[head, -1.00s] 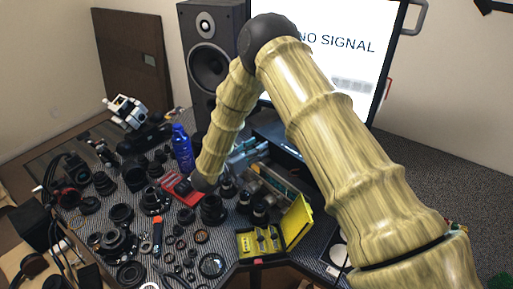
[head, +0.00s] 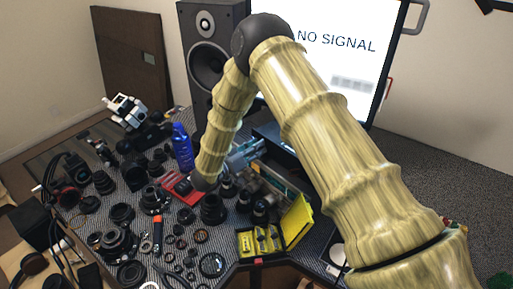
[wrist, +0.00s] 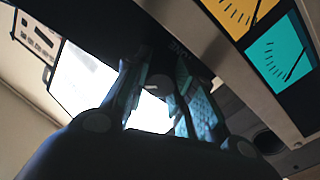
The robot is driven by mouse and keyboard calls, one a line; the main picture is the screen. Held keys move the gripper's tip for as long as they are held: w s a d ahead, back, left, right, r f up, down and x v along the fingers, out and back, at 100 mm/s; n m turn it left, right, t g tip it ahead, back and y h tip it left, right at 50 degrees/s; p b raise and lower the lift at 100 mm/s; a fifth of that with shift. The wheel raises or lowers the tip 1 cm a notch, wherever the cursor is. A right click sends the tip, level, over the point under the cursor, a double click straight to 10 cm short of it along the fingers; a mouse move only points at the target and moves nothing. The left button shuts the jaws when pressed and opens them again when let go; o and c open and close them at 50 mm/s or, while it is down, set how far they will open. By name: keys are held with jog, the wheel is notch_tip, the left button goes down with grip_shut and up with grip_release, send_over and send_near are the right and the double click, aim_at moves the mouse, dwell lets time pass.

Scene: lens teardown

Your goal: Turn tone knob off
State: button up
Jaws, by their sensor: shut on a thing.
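In the wrist view, my gripper (wrist: 160,75) has its two teal-patterned fingers on either side of a small, pale round knob (wrist: 158,84) under a dark panel. It is shut on this knob. The fingertips and the knob's base are in shadow, and I cannot read its label or setting. The device's panel edge carries a yellow gauge (wrist: 236,14) and a teal gauge (wrist: 280,62), each with a dark needle. In the head view, my forearm hides most of the gripper and the knob.
A black speaker (head: 208,60) stands behind my arm, beside a monitor (head: 350,48) showing "NO SIGNAL". A blue bottle (head: 182,148), a red tray (head: 176,188), a yellow case (head: 293,220) and many dark lens parts crowd the desk.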

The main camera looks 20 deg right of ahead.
jog(key=n+p, duration=0.1)
jog(key=n, duration=0.4)
jog(key=shift+a+r, duration=0.1)
jog(key=shift+a, duration=0.05)
jog(key=n+p, duration=0.1)
jog(key=n, duration=0.4)
jog(key=shift+w+n, duration=0.1)
jog(key=shift+n, duration=0.2)
dwell(0.3)
jog(key=o, duration=1.1)
jog(key=shift+a, duration=0.1)
jog(key=shift+c, duration=0.2)
jog(key=shift+d+f, duration=0.2)
